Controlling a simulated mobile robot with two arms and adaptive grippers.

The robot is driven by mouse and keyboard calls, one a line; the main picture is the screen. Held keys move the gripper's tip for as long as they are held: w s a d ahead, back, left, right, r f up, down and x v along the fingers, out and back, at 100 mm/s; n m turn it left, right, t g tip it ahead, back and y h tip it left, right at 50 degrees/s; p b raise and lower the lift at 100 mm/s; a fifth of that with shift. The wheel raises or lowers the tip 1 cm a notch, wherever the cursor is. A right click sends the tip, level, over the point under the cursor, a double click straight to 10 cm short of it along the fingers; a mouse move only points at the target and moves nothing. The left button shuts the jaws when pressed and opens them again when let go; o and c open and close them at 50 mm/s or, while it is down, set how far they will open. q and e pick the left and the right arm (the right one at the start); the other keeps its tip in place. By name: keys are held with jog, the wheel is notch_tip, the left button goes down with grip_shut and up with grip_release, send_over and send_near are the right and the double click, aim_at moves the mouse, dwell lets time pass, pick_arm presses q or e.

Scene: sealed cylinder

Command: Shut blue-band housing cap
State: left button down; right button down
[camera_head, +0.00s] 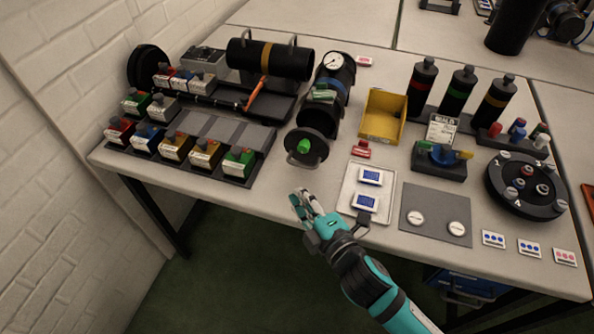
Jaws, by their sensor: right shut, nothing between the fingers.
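The blue-band housing (340,98) is a black cylinder with a blue band and a white-faced gauge (333,62) at its far end. A round black cap (318,150) with a green knob (304,146) and a small handle is at its near end, offset to the left. The cap looks swung out from the housing, but I cannot tell the exact gap. My right gripper (304,206) is shut and empty near the table's front edge, below the cap and apart from it. My left gripper is not in view.
A white tray (347,202) with blue-marked cards lies right of my right gripper. A yellow bin (383,116) stands right of the housing. Several labelled blocks and a yellow-band cylinder (243,58) are at the left. Bare table (270,200) lies left of the gripper.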

jog(key=x, duration=0.4)
jog(key=w, duration=0.3)
jog(key=shift+w+d+f+p, duration=0.2)
jog(key=shift+w+f+p, duration=0.05)
jog(key=shift+f+p, duration=0.15)
jog(key=shift+w+d+f, duration=0.1)
jog(key=shift+w+d, duration=0.1)
jog(key=shift+w, duration=0.25)
